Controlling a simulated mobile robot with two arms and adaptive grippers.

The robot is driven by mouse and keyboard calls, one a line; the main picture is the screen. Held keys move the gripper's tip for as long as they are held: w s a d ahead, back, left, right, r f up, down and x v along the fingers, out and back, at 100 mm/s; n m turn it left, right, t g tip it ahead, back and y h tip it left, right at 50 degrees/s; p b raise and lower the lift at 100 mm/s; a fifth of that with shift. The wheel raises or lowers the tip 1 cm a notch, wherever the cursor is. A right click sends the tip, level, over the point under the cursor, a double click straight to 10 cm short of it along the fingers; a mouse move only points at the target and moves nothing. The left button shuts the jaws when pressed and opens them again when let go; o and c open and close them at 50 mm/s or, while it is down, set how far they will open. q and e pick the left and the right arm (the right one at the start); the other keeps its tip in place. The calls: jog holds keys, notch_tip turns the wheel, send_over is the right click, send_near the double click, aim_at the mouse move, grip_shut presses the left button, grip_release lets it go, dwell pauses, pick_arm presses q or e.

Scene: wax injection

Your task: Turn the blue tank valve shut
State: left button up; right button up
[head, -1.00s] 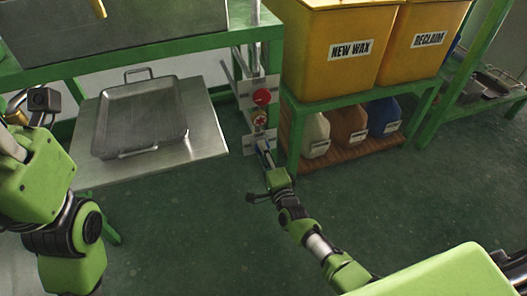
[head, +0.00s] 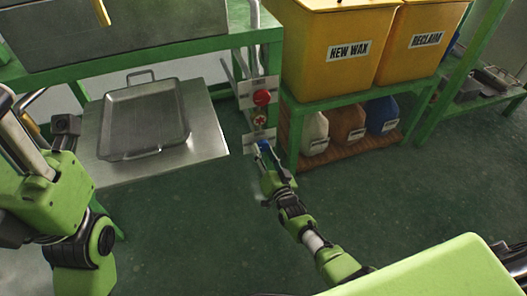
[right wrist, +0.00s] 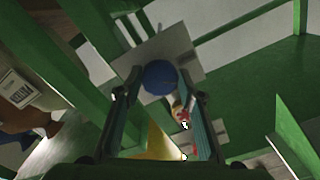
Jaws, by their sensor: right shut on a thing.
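The blue tank valve (head: 264,146) is the lowest knob on the upright panel beside the bench. Its round blue knob (right wrist: 158,77) shows in the right wrist view between the two fingers. My right gripper (head: 268,156) reaches it from the front and is shut on it; in the right wrist view the fingers (right wrist: 160,82) stand on either side of the knob. The knob is partly hidden by the gripper in the head view, and I cannot tell its turn angle. My left arm shows at the left edge, but its fingers do not.
A red knob (head: 262,97) and a smaller red-and-yellow valve (head: 260,121) sit above on the panel. A metal tray (head: 145,118) lies on the low shelf at left. Yellow bins (head: 330,45) stand on a green rack (head: 345,88) at right, above several jugs. The floor in front is clear.

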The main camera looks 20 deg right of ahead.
jog(key=n, duration=0.6)
jog(key=shift+d+f+p, duration=0.1)
jog(key=shift+f+p, duration=0.05)
jog(key=shift+p, duration=0.2)
jog(key=shift+n, duration=0.4)
jog(key=o, duration=1.1)
jog(key=s, duration=1.2)
jog(key=shift+d, duration=0.25)
jog(key=shift+s, duration=0.1)
